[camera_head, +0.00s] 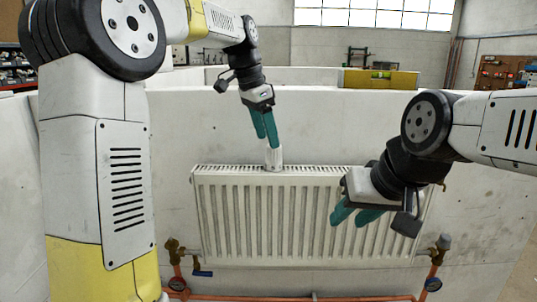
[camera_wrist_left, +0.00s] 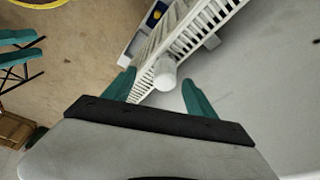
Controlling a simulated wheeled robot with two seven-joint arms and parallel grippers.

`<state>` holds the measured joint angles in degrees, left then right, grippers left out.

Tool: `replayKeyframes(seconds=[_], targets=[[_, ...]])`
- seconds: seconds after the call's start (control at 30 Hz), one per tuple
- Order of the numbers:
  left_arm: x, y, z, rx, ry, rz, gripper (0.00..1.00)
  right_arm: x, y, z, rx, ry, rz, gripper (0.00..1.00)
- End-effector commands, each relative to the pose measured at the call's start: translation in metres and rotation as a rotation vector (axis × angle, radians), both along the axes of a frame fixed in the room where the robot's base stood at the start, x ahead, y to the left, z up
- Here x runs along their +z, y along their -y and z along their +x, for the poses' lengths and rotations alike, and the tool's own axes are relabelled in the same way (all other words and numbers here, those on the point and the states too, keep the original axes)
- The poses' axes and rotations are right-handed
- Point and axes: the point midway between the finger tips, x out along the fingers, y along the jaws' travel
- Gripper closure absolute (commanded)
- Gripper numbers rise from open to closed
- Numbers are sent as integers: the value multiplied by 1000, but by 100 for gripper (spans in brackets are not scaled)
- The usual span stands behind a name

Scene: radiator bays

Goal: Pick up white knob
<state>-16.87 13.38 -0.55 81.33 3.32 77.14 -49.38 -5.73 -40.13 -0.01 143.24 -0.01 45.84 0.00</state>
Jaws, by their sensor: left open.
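A small white knob (camera_head: 274,158) stands upright on the top grille of the white radiator (camera_head: 305,215), left of its middle. In the left wrist view the knob (camera_wrist_left: 165,83) shows its round pale end between my fingers. My left gripper (camera_head: 268,145) points down just above the knob, its teal fingers open. In the left wrist view the left gripper (camera_wrist_left: 159,77) has a finger on each side of the knob, with gaps visible. My right gripper (camera_head: 350,220) is in front of the radiator's right part, its fingers apart and empty; they also show in the left wrist view (camera_wrist_left: 18,48).
Copper pipe (camera_head: 300,297) runs below. A pale wall (camera_head: 350,115) stands behind the radiator. The grille right of the knob is clear.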

Motion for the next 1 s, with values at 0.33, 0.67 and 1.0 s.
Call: replayKeyframes(seconds=[0.33,0.67,1.0], targets=[[-17,13,12,-52,-9,8,35,0,0,0,0,0,0,64],[-58,24,25,-52,-10,8,35,0,0,0,0,0,0,64],[-77,29,27,-51,-7,7,35,0,0,0,0,-1,0,64]])
